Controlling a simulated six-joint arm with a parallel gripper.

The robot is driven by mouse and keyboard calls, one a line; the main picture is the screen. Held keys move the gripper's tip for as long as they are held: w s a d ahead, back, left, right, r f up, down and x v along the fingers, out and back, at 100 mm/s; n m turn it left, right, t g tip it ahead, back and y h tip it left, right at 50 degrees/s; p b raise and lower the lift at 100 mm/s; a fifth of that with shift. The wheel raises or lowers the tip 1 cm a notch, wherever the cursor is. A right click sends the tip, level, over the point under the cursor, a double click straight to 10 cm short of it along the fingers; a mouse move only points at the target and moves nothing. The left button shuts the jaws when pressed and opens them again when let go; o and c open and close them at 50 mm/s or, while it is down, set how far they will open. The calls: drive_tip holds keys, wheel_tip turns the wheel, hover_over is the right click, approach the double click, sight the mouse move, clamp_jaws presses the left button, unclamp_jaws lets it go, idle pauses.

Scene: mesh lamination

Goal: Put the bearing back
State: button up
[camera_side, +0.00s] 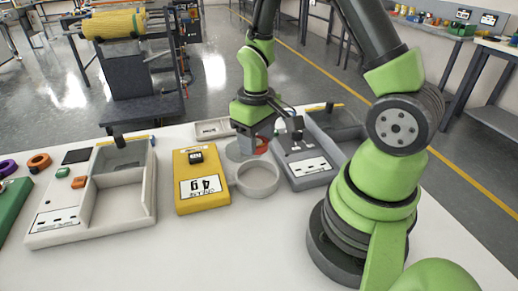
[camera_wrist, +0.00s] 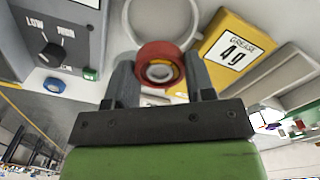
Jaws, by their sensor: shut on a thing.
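In the side view, a small red part of the bearing (camera_side: 262,145) shows beside my gripper (camera_side: 254,143), above the work table. The round, shallow grey dish (camera_side: 258,190) stands on the table just in front of the gripper and looks empty. Its rim also shows in the wrist view (camera_wrist: 127,22), beyond the bearing. The exact height of the bearing above the table is unclear.
A yellow grease box (camera_side: 203,200) stands left of the dish. A grey control box (camera_side: 305,172) stands close on its right. A pale compartment tray (camera_side: 125,222) is farther left. An orange ring (camera_side: 39,161) and a purple ring (camera_side: 8,168) lie at the far left. The table front is clear.

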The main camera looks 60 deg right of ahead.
drive_tip(key=w+d+m, duration=0.8)
drive_tip(key=d, duration=0.3)
drive_tip(key=d+m, duration=1)
drive_tip(key=d, duration=0.4)
wheel_tip(320, 180, down, 10)
drive_tip(key=shift+r, duration=0.1)
drive_tip(key=o, duration=0.9)
